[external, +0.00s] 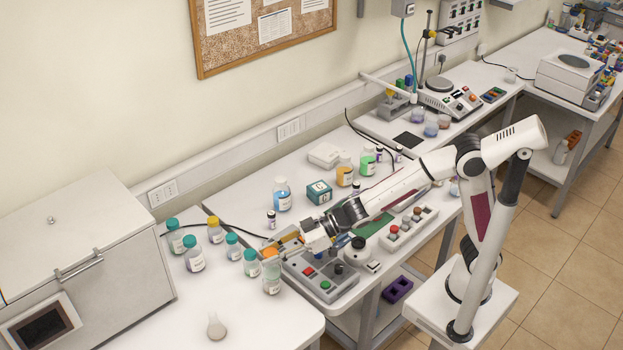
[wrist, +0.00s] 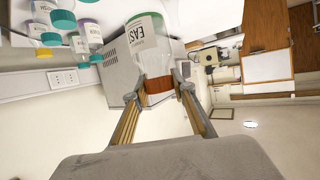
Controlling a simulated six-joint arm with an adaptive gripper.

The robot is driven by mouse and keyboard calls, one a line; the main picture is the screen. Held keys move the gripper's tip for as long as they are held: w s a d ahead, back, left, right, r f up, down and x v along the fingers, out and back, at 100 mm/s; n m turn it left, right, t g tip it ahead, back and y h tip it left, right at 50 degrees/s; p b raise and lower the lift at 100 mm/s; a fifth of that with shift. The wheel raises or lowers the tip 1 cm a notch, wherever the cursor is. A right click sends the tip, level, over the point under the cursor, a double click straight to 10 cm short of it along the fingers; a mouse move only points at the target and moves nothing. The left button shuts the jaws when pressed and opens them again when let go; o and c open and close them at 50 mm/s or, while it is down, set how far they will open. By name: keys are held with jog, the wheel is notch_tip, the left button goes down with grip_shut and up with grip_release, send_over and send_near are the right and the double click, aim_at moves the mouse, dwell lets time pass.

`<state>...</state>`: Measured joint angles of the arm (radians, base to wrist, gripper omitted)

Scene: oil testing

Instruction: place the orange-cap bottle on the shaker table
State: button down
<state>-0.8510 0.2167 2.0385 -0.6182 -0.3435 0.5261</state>
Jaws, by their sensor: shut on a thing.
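The orange-cap bottle (external: 272,280) is clear with a white label and hangs cap-up below my gripper (external: 276,249). In the wrist view my gripper (wrist: 157,88) is shut with its two fingers on either side of the orange cap, and the bottle's labelled body (wrist: 149,38) extends beyond them. A grey unit with red and green buttons (external: 320,276), which may be the shaker table, is just right of the bottle. I cannot tell whether the bottle's base touches the white table.
Several teal-cap bottles (external: 193,254) and a yellow-cap bottle (external: 215,230) stand close by on the left. A small flask (external: 216,326) is at the front. A large white oven-like box (external: 80,265) fills the far left. A blue bottle (external: 282,194) stands behind.

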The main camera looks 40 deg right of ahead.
aim_at(278, 269)
jog(key=shift+s+a+f, duration=0.75)
jog(key=shift+s+f, duration=0.05)
jog(key=shift+s, duration=0.15)
jog(key=shift+f, duration=1.65)
notch_tip(278, 269, down, 6)
jog(key=shift+f, duration=0.15)
jog(key=shift+f, duration=1.85)
jog(key=shift+f, duration=0.1)
jog(key=c, duration=1.7)
grip_release()
